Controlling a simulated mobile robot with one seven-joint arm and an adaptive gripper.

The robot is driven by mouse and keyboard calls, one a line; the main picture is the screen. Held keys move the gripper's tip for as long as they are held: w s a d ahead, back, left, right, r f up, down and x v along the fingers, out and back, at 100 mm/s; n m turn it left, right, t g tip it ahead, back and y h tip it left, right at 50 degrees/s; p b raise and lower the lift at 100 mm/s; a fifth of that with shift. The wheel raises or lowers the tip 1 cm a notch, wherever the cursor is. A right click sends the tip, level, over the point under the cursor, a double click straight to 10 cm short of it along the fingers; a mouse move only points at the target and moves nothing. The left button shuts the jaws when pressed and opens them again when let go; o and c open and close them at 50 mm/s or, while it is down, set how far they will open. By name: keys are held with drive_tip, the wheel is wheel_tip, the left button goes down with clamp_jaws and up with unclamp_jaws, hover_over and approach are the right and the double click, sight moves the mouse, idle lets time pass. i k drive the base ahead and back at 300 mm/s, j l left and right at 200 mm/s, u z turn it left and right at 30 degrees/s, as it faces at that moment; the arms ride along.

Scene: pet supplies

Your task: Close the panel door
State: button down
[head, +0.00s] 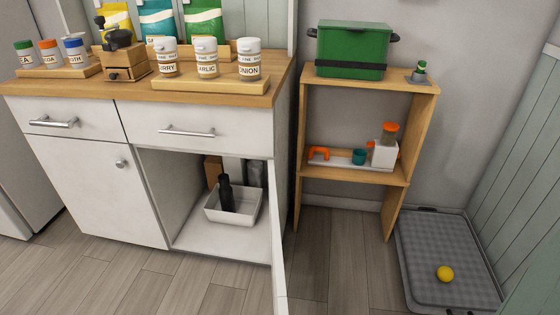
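The white panel door (277,235) of the lower right cabinet compartment stands wide open. It is hinged at the compartment's right side, swings out toward me, and shows nearly edge-on; its lower end runs out of the picture. The open compartment (203,241) holds a white bin (245,213) with a dark bottle (225,192) in it. Some boxes behind the bin are partly hidden. My gripper is not in the head view.
The left cabinet door (85,190) and both drawers are shut. A wooden shelf (355,177) stands to the right, carrying a green box (352,48). A grey mat (440,240) with a yellow ball (445,273) lies at right. The floor before the cabinet looks clear.

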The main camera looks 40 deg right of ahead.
sight(281, 304)
drive_tip(key=l+z, duration=0.5)
drive_tip(key=l, duration=0.2)
drive_tip(key=k+l+z, duration=0.15)
drive_tip(key=k, duration=0.15)
drive_tip(key=k+l+z, duration=0.2)
drive_tip(key=k+j, duration=0.05)
drive_tip(key=k, duration=0.05)
